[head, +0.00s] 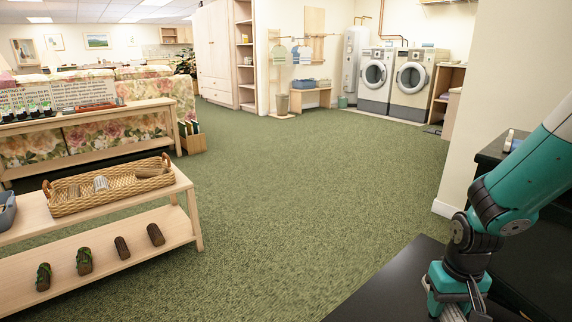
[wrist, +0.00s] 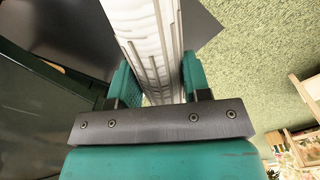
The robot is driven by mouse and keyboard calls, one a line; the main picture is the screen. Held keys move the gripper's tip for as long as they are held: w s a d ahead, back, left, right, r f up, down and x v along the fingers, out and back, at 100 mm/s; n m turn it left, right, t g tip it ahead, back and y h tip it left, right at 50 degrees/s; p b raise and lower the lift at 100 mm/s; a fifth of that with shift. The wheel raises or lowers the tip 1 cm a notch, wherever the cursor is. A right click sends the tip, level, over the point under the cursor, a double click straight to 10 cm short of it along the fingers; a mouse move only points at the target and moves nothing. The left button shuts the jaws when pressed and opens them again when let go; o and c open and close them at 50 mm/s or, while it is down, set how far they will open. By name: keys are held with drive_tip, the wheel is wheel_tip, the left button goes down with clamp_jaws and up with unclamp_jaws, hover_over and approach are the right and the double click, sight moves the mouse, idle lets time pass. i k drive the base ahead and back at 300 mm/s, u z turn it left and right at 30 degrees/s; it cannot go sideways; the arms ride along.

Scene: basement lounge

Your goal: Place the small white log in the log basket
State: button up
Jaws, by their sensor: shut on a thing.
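My gripper (wrist: 157,78) is shut on the small white log (wrist: 148,35), a pale, ridged piece that runs up between the teal fingers and out of the top of the wrist view. In the head view my gripper (head: 456,302) is low at the right, over a black surface, and the log cannot be made out there. A wicker basket (head: 122,197) with two brown handles, which looks like the log basket, stands on the upper board of the light wood bench at left. It holds pale pieces and a brown log, well apart from my gripper.
The light wood bench (head: 200,232) has several dark log-like pieces on its lower shelf and a grey-blue bin (head: 7,212) at its left end. Open green carpet (head: 290,190) lies between the bench and me. A dark cabinet (head: 492,150) and a wall are at right.

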sight(113, 178)
drive_tip(key=u, duration=0.8)
drive_tip(key=i, duration=1.15)
drive_tip(key=u, duration=0.65)
drive_tip(key=i, duration=1.75)
drive_tip(key=u, duration=0.1)
